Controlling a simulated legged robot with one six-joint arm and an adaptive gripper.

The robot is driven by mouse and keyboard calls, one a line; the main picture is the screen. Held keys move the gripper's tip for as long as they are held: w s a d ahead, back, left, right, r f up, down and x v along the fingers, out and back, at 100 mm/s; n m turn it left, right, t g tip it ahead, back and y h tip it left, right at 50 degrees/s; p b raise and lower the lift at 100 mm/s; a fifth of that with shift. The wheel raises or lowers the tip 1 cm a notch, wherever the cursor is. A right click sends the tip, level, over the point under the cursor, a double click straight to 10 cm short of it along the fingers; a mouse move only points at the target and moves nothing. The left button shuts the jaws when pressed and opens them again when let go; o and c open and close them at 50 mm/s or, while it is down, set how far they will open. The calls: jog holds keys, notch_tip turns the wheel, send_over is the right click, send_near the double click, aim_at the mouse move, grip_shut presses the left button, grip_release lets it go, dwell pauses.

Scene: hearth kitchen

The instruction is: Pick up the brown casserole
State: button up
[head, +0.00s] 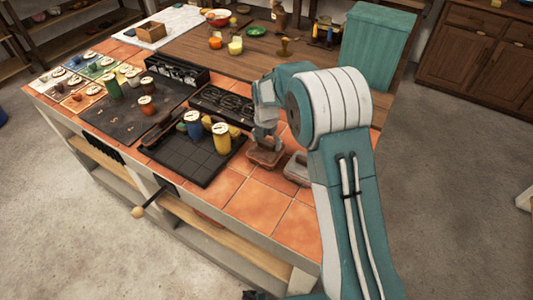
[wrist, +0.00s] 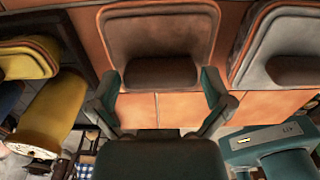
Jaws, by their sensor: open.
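The brown casserole (head: 265,158) sits on the orange tiled counter in the head view, partly hidden by my gripper (head: 265,138) above it. In the wrist view the brown casserole (wrist: 160,30) is at top centre, with a dark brown grip (wrist: 160,73) on its near side. My gripper (wrist: 160,100) is open there, one finger to each side of that grip. I see nothing held between the fingers, and I cannot tell whether they touch the casserole.
A grey casserole (head: 297,168) stands close to the right of the brown one. On the left are a black tray (head: 185,160), a yellow canister (head: 221,137) and a blue canister (head: 193,124). The tiles in front (head: 265,200) are clear.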

jog(key=shift+a, duration=0.1)
jog(key=c, duration=0.4)
jog(key=shift+r, duration=0.1)
jog(key=c, duration=0.6)
